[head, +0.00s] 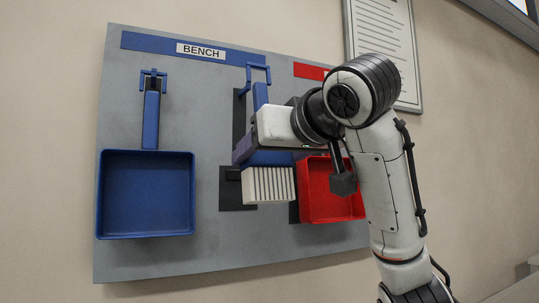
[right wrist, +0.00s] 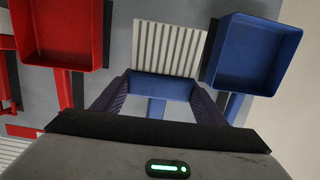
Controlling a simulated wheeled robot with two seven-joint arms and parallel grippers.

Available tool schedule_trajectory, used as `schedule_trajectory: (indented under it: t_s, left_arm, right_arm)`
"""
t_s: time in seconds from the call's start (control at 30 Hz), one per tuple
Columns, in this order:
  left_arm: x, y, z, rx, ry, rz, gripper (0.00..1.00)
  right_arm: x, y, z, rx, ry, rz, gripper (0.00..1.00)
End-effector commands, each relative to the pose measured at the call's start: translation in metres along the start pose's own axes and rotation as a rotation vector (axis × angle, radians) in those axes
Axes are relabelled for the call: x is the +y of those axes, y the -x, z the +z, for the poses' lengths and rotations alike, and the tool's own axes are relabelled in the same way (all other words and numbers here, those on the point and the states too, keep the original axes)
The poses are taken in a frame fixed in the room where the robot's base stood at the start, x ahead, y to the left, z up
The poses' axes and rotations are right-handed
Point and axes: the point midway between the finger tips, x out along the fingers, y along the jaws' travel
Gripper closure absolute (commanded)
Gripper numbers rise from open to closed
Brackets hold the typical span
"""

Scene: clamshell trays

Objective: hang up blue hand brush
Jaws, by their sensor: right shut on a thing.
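The blue hand brush (head: 260,96) is upright in front of the grey board, handle up and pale bristles (head: 268,185) down. My right gripper (head: 246,150) is shut on it, around the lower handle and head. In the right wrist view, turned upside down, the brush's blue head (right wrist: 160,87) lies between the two fingers (right wrist: 160,95). A blue hook (head: 258,73) is at the top of the handle; I cannot tell whether the handle is on it. Black brush-shaped marking (head: 231,190) shows left of and behind the brush. My left gripper is not in view.
A blue dustpan (head: 146,195) hangs left of the brush under the BENCH label (head: 200,51). A red dustpan (head: 325,195) hangs close on the right, partly behind my arm. A framed notice (head: 385,50) is on the wall at upper right.

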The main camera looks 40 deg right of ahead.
Motion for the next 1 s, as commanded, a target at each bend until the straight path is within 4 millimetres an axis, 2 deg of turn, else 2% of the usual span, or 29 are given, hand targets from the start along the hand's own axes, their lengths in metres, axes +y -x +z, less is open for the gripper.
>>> schedule_trajectory:
  t_s: [0.17, 0.37, 1.0]
  left_arm:
    - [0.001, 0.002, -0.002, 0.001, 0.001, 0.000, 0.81]
    - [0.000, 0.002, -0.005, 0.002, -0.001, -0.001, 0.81]
    - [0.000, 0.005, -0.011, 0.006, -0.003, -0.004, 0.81]
  right_arm:
    - [-0.006, -0.008, -0.008, 0.020, 0.006, -0.013, 0.65]
    - [-0.003, -0.025, -0.001, -0.008, -0.003, -0.007, 0.65]
    - [0.000, -0.061, -0.008, -0.001, 0.000, 0.001, 0.65]
